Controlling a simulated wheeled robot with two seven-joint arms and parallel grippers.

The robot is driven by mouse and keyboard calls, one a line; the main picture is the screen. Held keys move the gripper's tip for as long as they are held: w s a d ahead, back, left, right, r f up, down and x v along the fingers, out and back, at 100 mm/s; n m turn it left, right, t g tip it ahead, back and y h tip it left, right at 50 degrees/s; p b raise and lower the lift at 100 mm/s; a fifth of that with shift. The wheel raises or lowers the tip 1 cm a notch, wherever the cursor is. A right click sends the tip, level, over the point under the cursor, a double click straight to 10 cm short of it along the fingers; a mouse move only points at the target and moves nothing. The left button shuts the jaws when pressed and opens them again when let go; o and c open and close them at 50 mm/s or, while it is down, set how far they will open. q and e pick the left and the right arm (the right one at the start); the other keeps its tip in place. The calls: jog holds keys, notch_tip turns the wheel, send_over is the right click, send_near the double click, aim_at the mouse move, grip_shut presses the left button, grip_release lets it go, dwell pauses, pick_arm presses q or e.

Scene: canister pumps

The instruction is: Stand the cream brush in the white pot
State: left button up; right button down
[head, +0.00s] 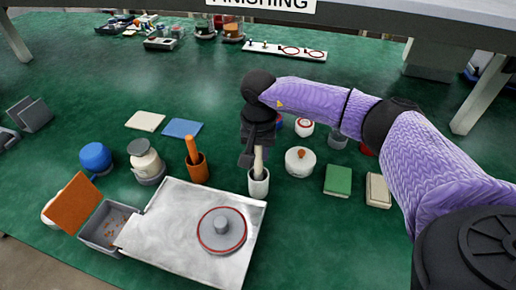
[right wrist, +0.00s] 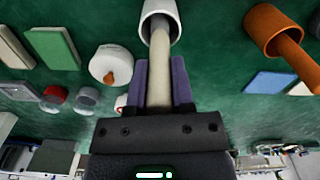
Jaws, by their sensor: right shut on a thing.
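The cream brush (head: 258,158) is upright with its lower end inside the white pot (head: 259,188). The white pot stands on the green surface at the right edge of the metal plate. My right gripper (head: 250,152) is shut on the brush's handle, just above the pot. In the right wrist view the fingers (right wrist: 162,85) sit on either side of the cream handle (right wrist: 160,60), which runs into the mouth of the white pot (right wrist: 157,8). The brush's lower tip is hidden in the pot. My left gripper is not in view.
An orange pot (head: 197,174) with an orange brush stands to the left. A round white jar (head: 300,162) and a green block (head: 338,181) are to the right. The metal plate (head: 175,225) carries a grey disc (head: 222,231).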

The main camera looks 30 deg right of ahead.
jog(key=shift+c, duration=2)
grip_release()
jog(key=shift+r, duration=0.1)
notch_tip(320, 180, up, 9)
jog(key=shift+f+p, duration=0.1)
jog(key=shift+p, duration=0.95)
jog(key=shift+r, duration=0.5)
